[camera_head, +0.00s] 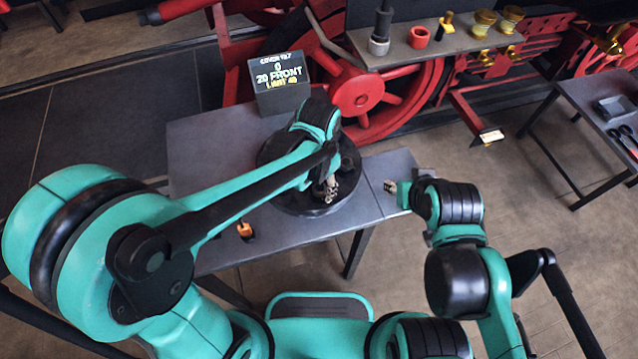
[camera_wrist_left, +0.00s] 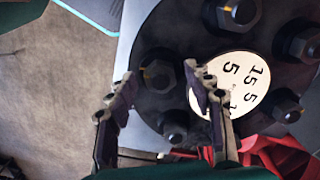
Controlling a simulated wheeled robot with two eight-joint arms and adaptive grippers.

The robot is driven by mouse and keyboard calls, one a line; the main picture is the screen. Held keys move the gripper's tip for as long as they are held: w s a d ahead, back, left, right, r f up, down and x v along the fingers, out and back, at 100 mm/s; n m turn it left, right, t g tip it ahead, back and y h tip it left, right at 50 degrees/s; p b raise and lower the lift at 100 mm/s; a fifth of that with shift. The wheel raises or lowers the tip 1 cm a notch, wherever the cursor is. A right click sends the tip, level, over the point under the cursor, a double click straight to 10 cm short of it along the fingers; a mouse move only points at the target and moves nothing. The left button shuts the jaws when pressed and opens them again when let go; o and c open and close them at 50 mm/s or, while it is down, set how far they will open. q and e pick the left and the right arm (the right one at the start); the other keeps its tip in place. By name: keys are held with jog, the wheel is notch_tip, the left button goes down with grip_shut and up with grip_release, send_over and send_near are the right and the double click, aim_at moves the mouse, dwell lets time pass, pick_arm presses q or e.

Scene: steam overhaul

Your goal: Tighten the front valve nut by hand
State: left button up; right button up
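A round black cover (camera_head: 300,205) with several hex nuts lies on the grey table, partly hidden under my left arm. In the left wrist view the cover (camera_wrist_left: 190,30) carries a pale numbered disc (camera_wrist_left: 245,85) at its centre. My left gripper (camera_head: 327,190) is over the cover's near side. In the left wrist view my left gripper (camera_wrist_left: 160,78) has its two fingers spread apart. One dark hex nut (camera_wrist_left: 157,74) appears between the fingertips; contact cannot be told. A smaller nut (camera_wrist_left: 174,133) shows between the fingers lower down. My right gripper (camera_head: 392,187) is at the table's right edge, too small to read.
A display box (camera_head: 280,82) reading "20 FRONT" and "LIMIT 40" stands at the table's back. An orange-and-black item (camera_head: 245,231) lies on the front of the table. Red locomotive wheels (camera_head: 360,90) and a parts shelf (camera_head: 415,50) are behind. A side table (camera_head: 600,110) is at right.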

aim_at(319, 187)
pick_arm(q)
notch_tip(319, 187, up, 12)
dwell(0.6)
dwell(0.4)
jog(key=s+a+f+n+t, duration=0.1)
jog(key=a+n+t, duration=0.1)
jog(key=a, duration=0.3)
jog(key=s+a+f+n+t+b, duration=0.1)
jog(key=s+a+f+n+t, duration=0.1)
jog(key=a, duration=0.4)
jog(key=s+a+f+n+t+b, duration=0.1)
jog(key=s+a+n+t, duration=0.1)
jog(key=a, duration=0.4)
jog(key=n+t, duration=0.1)
jog(key=n, duration=0.1)
jog(key=shift+s+a+f+n, duration=0.15)
jog(key=shift+a+f+n, duration=0.05)
jog(key=shift+f+n, duration=0.1)
